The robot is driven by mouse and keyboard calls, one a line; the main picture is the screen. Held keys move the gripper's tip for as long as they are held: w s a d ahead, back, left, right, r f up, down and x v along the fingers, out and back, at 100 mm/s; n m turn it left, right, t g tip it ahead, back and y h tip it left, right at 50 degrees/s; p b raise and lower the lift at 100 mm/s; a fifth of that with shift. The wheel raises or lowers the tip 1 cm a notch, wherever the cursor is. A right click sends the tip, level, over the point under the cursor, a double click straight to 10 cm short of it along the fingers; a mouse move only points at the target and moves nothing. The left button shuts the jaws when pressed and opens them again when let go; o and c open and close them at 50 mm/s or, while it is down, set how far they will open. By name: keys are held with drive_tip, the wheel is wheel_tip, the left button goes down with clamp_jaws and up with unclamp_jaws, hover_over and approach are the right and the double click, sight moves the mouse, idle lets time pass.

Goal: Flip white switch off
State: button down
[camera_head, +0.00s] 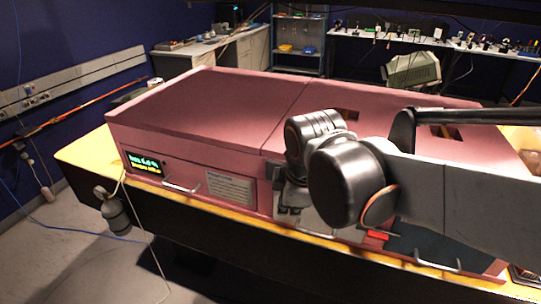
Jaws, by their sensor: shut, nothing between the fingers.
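The pink foam enclosure (210,105) stands on a long yellow-edged table, across the middle of the view. My arm reaches in from the right, and its dark wrist joints are in front of the enclosure's front face. My gripper (291,196) shows only in part, small and dark, below and left of the wrist. It is shut and empty, close to the front face; I cannot tell whether it touches it. I cannot make out the white switch; the wrist hides part of the front face. A grey panel (318,222) shows partly below the wrist.
The front face has a lit display (144,164), a label plate (230,188) and a handle (191,187) on the left. A red part (377,235) and a dark panel with a handle (438,261) are at right. A grey cylinder (112,213) hangs at the left table edge.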

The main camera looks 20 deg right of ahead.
drive_tip(key=w+a+r+n+g+p, duration=0.2)
drive_tip(key=w+r+n+p, duration=0.4)
drive_tip(key=r+n+p, duration=0.3)
drive_tip(key=n+g+p, duration=0.1)
drive_tip(key=n+p, duration=0.3)
drive_tip(key=n, duration=0.1)
drive_tip(key=shift+w+a+r+h, duration=0.15)
drive_tip(key=shift+w+a+h, duration=0.15)
drive_tip(key=shift+w+a, duration=0.1)
drive_tip(key=w+d+f, duration=0.3)
drive_tip(key=w+f, duration=0.1)
drive_tip(key=f, duration=0.6)
drive_tip(key=shift+f, duration=0.25)
drive_tip(key=shift+d, duration=0.1)
